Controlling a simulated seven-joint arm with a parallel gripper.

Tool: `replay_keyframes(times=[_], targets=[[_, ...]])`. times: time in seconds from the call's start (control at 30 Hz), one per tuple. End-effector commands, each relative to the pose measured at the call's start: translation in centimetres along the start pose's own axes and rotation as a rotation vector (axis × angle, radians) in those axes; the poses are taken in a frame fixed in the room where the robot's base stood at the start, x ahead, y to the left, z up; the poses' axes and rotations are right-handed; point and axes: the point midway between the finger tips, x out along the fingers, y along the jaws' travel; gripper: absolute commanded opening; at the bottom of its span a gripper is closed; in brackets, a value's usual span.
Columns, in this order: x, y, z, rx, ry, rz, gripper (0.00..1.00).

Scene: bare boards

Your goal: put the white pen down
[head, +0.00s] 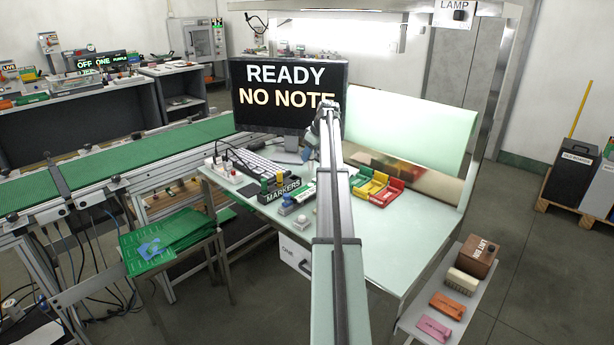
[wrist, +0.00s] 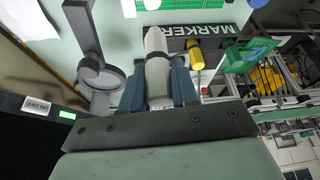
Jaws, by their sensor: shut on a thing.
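The white pen (wrist: 157,62) is between the dark blue fingers of my gripper (wrist: 157,88) in the wrist view. My gripper is shut on it. The pen points away from the palm, toward the marker holder. The black holder lettered MARKERS (head: 282,193) stands on the pale green bench in the head view. It also shows at the top of the wrist view (wrist: 206,29), close to the pen in the picture; I cannot tell whether they touch. In the head view my arm hides most of the gripper, and I cannot make out the pen there.
A yellow marker (wrist: 195,56) and a green one (wrist: 250,52) show by the holder. A monitor (head: 290,88) and keyboard (head: 248,162) stand behind it. Red, yellow and green trays (head: 378,188) lie to the right. The bench's front right (head: 385,235) is clear.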

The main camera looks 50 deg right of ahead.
Motion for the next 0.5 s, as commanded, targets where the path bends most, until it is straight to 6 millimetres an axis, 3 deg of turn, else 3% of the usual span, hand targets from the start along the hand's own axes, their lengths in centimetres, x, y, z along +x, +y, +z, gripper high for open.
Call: replay_keyframes(times=[0.17, 0.5], targets=[[0.5, 0.3, -1.3, -0.002, 0.000, 0.000, 0.00], [3.8, 1.5, -8.0, -0.003, 0.000, 0.003, 0.00]])
